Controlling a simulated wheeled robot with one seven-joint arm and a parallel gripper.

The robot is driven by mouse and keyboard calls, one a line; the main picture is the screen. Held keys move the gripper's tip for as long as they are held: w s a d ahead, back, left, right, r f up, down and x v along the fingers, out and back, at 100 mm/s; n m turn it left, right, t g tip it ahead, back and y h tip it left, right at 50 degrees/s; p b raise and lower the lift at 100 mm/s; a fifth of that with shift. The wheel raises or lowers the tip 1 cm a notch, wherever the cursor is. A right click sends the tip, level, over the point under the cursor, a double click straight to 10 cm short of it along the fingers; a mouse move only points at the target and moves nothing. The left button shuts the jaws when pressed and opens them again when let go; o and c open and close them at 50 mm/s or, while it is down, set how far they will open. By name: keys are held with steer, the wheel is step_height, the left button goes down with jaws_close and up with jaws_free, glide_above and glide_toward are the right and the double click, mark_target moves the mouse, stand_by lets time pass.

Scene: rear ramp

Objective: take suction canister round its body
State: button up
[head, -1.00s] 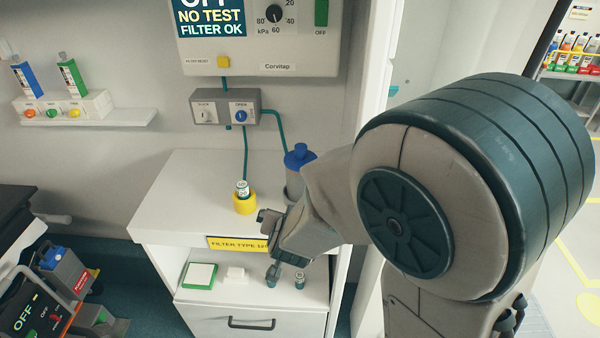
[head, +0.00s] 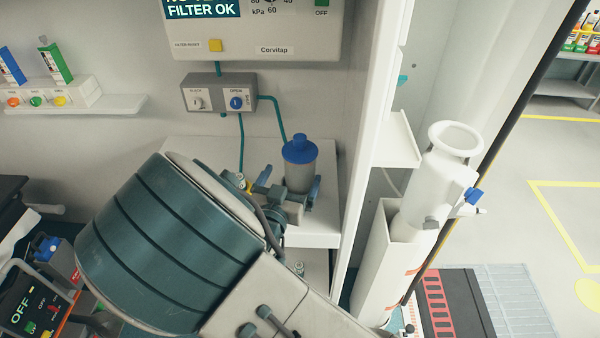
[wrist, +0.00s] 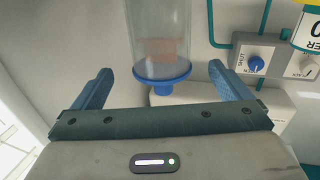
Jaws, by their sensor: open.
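The suction canister (head: 300,172) is a clear grey cylinder with a blue lid. It stands upright on the white cabinet top near its right edge. My gripper (head: 289,184) is open in front of it, with the fingers pointing toward its body and partly hiding its lower part. In the wrist view the canister (wrist: 162,38) appears upside down, lid lowest, in line with the gap between my open fingers (wrist: 160,72). The gap looks empty, and no finger visibly touches the canister. I cannot tell the exact distance left between them.
A grey valve box (head: 219,94) with teal hoses is on the wall behind. A yellow holder (head: 250,186) stands left of my gripper, mostly hidden. A door post (head: 374,130) rises right of the cabinet, with a white cylindrical unit (head: 438,185) beyond it.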

mark_target(300, 156)
steer(key=p+x, duration=0.1)
steer(key=x, duration=0.7)
steer(key=shift+r, duration=0.1)
steer(key=c, duration=1.5)
steer(key=shift+a+r, duration=0.1)
steer(key=shift+r, duration=0.05)
